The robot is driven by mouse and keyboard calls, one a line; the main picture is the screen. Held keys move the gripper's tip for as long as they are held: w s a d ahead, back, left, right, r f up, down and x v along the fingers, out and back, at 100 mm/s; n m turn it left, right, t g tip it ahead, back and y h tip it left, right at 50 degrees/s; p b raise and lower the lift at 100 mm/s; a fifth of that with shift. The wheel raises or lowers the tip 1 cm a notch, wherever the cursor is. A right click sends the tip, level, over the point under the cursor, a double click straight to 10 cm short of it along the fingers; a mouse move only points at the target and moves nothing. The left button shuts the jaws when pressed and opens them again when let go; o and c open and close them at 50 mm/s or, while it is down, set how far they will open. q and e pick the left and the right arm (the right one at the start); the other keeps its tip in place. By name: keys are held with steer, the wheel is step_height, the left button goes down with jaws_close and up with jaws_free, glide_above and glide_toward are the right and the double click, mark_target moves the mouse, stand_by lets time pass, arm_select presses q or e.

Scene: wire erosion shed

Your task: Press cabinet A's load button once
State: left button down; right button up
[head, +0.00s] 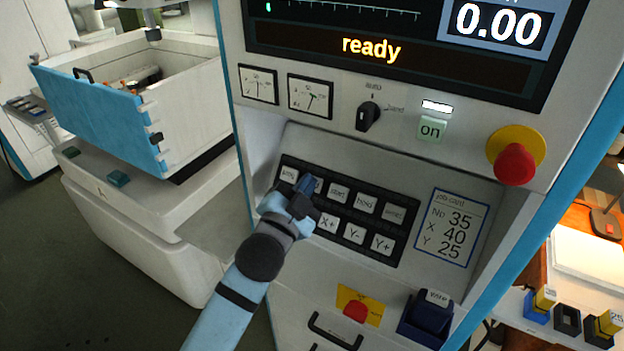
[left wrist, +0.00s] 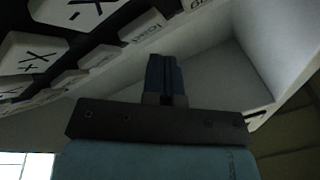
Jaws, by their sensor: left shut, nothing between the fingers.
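The control cabinet's black key panel (head: 350,240) sits on a sloped recess below a screen reading "ready". Its top row has a left-end key (head: 289,174) with a label too small to read, then a key mostly hidden behind my gripper, then start (head: 338,193), hold and another key. X+, Y- and Y+ show below. My right gripper is not in view.
Above the keys are a rotary switch (head: 368,115), a green "on" button (head: 431,129) and a red emergency knob (head: 515,163). A job card (head: 450,228) is right of the keys. A blue block (head: 428,318) and red button (head: 355,311) sit below.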

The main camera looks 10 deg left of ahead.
arm_select(q)
steer(key=shift+s+a+r+p, duration=0.15)
steer(key=shift+s+r+p, duration=0.25)
steer(key=shift+p, duration=0.1)
steer(key=s+r+p, duration=0.1)
steer(key=s+a+r+p, duration=0.1)
steer(key=s, duration=0.1)
stand_by(0.7)
